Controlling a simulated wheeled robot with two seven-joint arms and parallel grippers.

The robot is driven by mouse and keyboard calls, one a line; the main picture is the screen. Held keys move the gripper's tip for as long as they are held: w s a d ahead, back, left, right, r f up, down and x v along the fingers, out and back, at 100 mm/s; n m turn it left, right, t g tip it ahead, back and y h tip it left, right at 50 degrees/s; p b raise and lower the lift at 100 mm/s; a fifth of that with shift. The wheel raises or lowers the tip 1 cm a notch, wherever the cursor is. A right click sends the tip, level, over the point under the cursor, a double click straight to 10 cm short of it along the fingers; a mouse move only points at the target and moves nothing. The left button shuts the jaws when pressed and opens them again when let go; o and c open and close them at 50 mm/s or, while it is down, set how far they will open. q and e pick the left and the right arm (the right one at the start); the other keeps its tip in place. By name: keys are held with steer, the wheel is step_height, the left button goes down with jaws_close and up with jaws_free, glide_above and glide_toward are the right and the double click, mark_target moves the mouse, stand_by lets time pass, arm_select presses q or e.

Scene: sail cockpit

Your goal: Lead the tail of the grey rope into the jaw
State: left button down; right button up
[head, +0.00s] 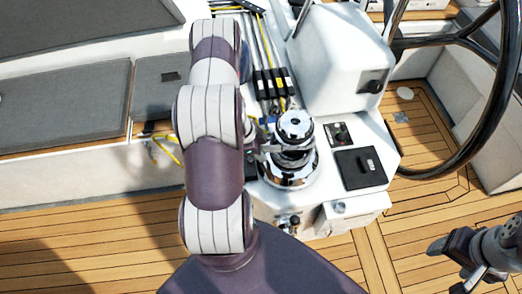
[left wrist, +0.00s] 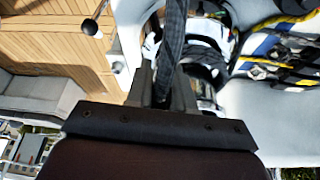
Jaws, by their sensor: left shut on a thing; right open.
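The chrome winch (head: 290,165) stands on the white console in the head view, with its round top (head: 295,125) uncovered. Its jaw is too small to make out. My left arm crosses in front, left of the winch, and hides most of its gripper there. In the left wrist view my left gripper (left wrist: 162,88) is shut on the dark grey rope (left wrist: 173,40), which runs up from between the fingers, in front of the shiny winch (left wrist: 205,45). The rope's end is hidden. My right gripper (head: 456,264) is open and empty at the lower right, well away from the winch.
Black rope clutches (head: 272,84) sit behind the winch, with lines running back from them. A black steering wheel (head: 495,110) and a white pod (head: 340,60) stand to the right. A black panel (head: 361,168) lies beside the winch. The teak floor (head: 430,215) is clear.

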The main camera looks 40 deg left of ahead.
arm_select(q)
steer(key=a+m+p, duration=0.1)
steer(key=p, duration=0.1)
steer(key=w+a+m+p, duration=0.1)
steer(key=p, duration=0.1)
steer(key=shift+a+g+h+p, duration=0.3)
steer(key=shift+a+g, duration=0.05)
steer(key=shift+g, duration=0.05)
